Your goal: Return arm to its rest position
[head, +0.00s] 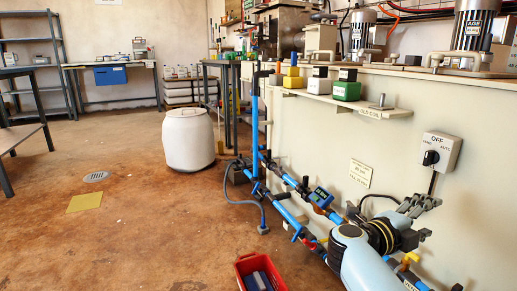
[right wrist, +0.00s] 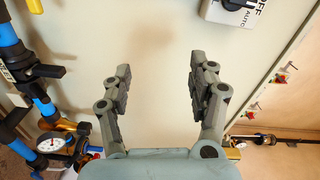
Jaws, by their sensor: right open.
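My right gripper (head: 419,207) is open and empty at the lower right of the head view, at the end of my pale blue and black arm, in front of the cream panel wall. In the right wrist view, the two grey fingers of the right gripper (right wrist: 161,78) stand wide apart with only bare panel between them. A switch box (head: 438,152) marked OFF and AUTO is on the panel above the gripper; its lower part shows at the top of the right wrist view (right wrist: 234,10). My left gripper is in neither view.
Blue pipes (head: 285,180) with black valves run along the panel's foot, left of my arm. A red crate (head: 262,273) stands on the floor. A shelf (head: 350,104) with green and yellow blocks juts from the panel. A white drum (head: 188,140) stands farther back. The left floor is mostly clear.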

